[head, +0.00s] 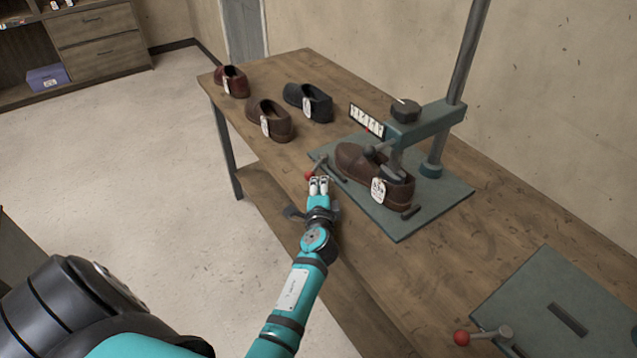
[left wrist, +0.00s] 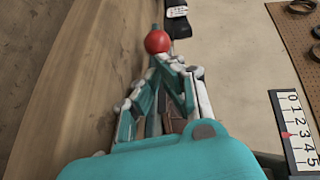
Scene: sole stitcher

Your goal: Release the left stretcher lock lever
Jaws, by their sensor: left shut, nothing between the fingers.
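The left stretcher lock lever shows as a red ball knob (head: 309,176) on a short grey arm at the left corner of the green base plate (head: 405,232). My left gripper (head: 319,183) is shut and empty, with its fingertips close beside the knob. In the left wrist view a red ball knob (left wrist: 158,42) appears just beyond the fingertips (left wrist: 168,66); I cannot tell whether they touch it. A brown tagged shoe (head: 360,165) sits on the plate under the press. My right gripper is not in view.
Three tagged shoes stand further back on the wooden bench (head: 300,62): a reddish one (head: 231,80), a brown one (head: 270,118) and a dark one (head: 308,101). A green press post (head: 432,165) rises behind the plate. A second red-knobbed lever (head: 461,338) is at lower right.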

